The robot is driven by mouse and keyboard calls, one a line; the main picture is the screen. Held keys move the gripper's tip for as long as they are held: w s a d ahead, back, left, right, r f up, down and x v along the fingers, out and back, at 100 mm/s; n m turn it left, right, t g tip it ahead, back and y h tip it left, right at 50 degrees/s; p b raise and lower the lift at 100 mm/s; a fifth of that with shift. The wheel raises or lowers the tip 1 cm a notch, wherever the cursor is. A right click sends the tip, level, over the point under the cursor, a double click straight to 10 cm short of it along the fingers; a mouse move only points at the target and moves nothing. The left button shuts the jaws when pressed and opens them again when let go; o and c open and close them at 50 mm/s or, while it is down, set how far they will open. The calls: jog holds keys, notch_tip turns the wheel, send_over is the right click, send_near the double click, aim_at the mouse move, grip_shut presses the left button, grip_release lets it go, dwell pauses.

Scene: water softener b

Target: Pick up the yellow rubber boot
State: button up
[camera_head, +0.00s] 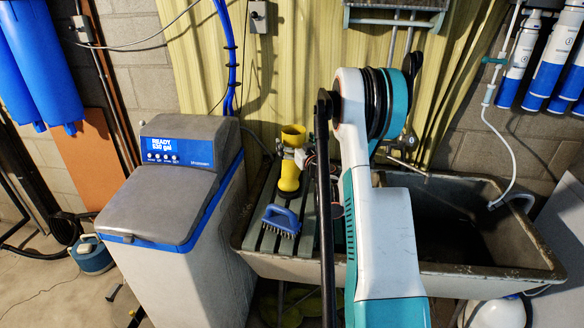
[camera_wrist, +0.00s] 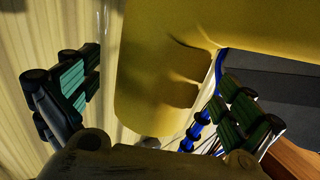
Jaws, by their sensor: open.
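The yellow rubber boot (camera_head: 289,178) stands upright on the slatted board at the left end of the sink. My gripper (camera_head: 301,157) is at its upper part and hides some of the shaft and whatever is on its right. In the wrist view the boot (camera_wrist: 150,85) is a large yellow surface across the middle and upper right. My gripper (camera_wrist: 162,98) is open, with one green-padded finger to the left of the boot and one to its right. The left finger stands apart from the boot; whether the right one touches it I cannot tell.
A blue scrubbing brush (camera_head: 281,220) lies on the slatted board (camera_head: 262,243) in front of the boot. The grey water softener (camera_head: 180,165) stands close on the left. The stone sink basin (camera_head: 480,270) extends right. Corrugated yellow panelling (camera_head: 275,60) is behind.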

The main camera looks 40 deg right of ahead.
jog(key=c, duration=1.9)
jog(key=shift+r, duration=0.1)
